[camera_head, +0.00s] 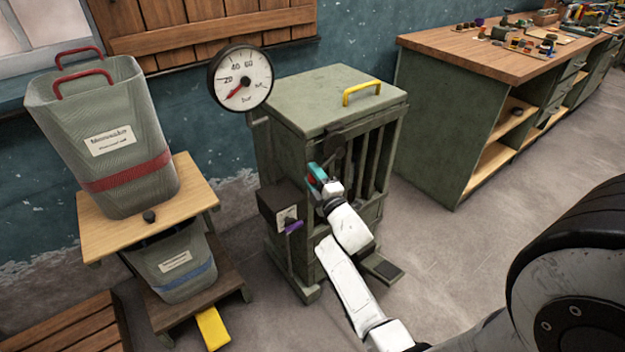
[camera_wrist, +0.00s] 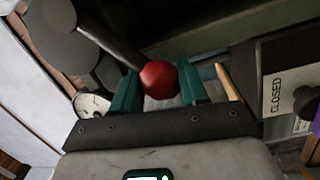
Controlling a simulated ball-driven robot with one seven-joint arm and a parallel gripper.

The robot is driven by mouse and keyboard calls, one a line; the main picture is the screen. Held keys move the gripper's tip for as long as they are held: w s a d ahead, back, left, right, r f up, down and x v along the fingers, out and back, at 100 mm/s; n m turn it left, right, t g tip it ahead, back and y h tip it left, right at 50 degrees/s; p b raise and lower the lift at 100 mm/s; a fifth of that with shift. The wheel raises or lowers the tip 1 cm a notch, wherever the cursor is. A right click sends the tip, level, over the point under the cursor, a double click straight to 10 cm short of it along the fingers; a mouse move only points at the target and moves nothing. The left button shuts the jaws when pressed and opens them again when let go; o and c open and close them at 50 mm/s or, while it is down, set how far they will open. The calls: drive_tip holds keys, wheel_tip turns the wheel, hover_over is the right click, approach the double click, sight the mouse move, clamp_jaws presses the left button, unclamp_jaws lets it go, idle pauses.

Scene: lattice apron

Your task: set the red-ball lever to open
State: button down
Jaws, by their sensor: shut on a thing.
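The lever's red ball (camera_wrist: 158,78) sits between the two teal fingers in the wrist view. Its dark rod (camera_wrist: 113,44) runs from the ball up and left to a round dark hub. My gripper (camera_head: 316,176) is shut on the ball, at the front of the green slatted cabinet (camera_head: 305,98). In the head view the gripper and wrist hide most of the lever. A plate reading CLOSED (camera_wrist: 290,92) shows at the right of the wrist view; no OPEN marking is readable.
A round pressure gauge (camera_head: 240,80) stands at the cabinet's back left corner. A side box with a purple handle (camera_head: 294,227) is just left of my wrist. Grey bins (camera_head: 110,115) stand farther left. A workbench (camera_head: 455,120) is at the right, with clear floor before it.

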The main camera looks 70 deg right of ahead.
drive_tip(key=shift+f, duration=0.2)
drive_tip(key=c, duration=0.7)
unclamp_jaws()
drive_tip(key=shift+r, duration=0.1)
drive_tip(key=shift+o, duration=0.2)
drive_tip(key=shift+s, duration=0.1)
drive_tip(key=b+v, duration=0.1)
drive_tip(key=v, duration=0.9)
drive_tip(key=shift+s+a, duration=0.25)
